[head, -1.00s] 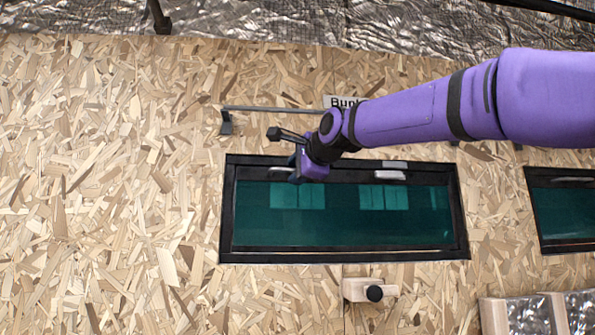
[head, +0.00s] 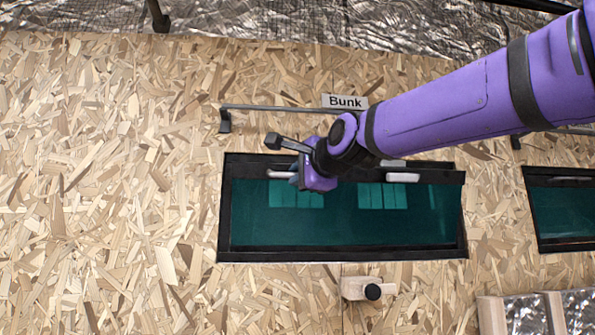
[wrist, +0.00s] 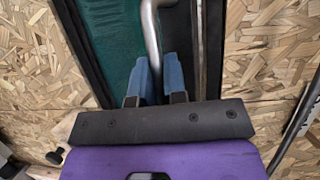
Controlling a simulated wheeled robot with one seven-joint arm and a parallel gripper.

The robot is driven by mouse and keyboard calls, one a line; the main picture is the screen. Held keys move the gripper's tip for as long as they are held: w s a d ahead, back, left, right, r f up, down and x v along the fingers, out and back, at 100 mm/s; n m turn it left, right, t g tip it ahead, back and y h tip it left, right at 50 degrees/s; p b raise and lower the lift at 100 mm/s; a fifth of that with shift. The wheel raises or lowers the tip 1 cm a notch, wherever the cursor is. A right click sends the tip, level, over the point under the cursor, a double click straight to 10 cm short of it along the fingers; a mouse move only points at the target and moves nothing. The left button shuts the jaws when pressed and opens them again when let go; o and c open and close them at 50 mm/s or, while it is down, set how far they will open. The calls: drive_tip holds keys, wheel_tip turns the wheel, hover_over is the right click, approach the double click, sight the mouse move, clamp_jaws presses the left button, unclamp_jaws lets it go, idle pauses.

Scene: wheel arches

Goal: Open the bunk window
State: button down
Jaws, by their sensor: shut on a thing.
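The bunk window (head: 341,255) is a wide teal pane in a black frame on the chipboard wall, under the "Bunk" sign (head: 345,101). Its top bar (head: 440,176) stands slightly out from the frame, tilted toward me. Two pale handles sit on that bar: the left handle (head: 279,174) and the right handle (head: 402,178). My gripper (head: 295,179) is at the left handle. In the wrist view, the blue fingertips of my gripper (wrist: 155,77) are shut around the bent metal handle (wrist: 151,35). The part of the handle between the fingers is partly hidden.
A grey rail (head: 270,108) runs above the window. A wooden block with a black knob (head: 372,291) is below it. A second window (head: 565,210) is at the right. Foil insulation (head: 300,20) covers the area above. The wall at the left is clear.

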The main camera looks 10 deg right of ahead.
drive_tip(key=shift+s+f, duration=0.4)
drive_tip(key=shift+s, duration=0.05)
drive_tip(key=c, duration=1.2)
unclamp_jaws()
drive_tip(key=v, duration=1.1)
drive_tip(key=shift+w, duration=0.1)
